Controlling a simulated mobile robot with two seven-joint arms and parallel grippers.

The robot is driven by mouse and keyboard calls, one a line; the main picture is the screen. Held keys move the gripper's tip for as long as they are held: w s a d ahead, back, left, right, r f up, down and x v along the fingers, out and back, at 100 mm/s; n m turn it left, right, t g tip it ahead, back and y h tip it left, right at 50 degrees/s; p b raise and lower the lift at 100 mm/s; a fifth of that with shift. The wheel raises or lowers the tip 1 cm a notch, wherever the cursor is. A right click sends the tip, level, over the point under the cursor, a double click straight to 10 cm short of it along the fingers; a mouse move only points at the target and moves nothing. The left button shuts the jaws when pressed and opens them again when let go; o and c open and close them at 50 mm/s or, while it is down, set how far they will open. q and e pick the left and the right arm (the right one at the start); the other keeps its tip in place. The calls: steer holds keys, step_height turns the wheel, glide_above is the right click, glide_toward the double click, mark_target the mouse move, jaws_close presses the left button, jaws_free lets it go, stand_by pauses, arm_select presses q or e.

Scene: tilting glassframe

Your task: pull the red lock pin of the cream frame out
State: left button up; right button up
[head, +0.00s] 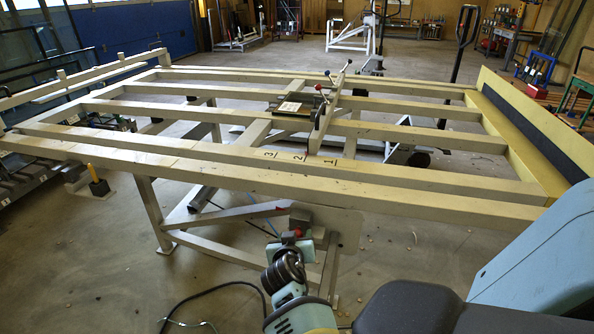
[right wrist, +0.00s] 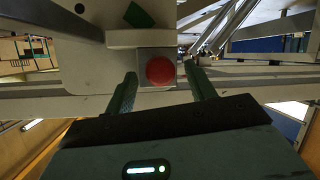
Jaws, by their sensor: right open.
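The cream frame (head: 190,155) spans the head view as a large tilted-top rack of beams. The red lock pin (right wrist: 160,70) shows in the right wrist view as a round red knob on a grey block, against a pale plate of the frame. My right gripper (right wrist: 162,88) is open there, one finger on each side of the knob, with visible gaps. In the head view, my right gripper (head: 290,243) is below the front beam beside the frame's plate, partly hidden by my wrist. My left gripper is out of view.
The front beam (head: 320,183) runs just above my right gripper. Diagonal legs and braces (head: 215,220) stand to its left. A black cable (head: 215,290) lies on the floor. Open floor (head: 90,270) shows at the lower left.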

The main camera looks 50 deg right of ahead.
steer(key=shift+w+d+f, duration=0.15)
steer(key=shift+w+d, duration=0.05)
steer(key=shift+d, duration=0.1)
jaws_close()
stand_by(0.4)
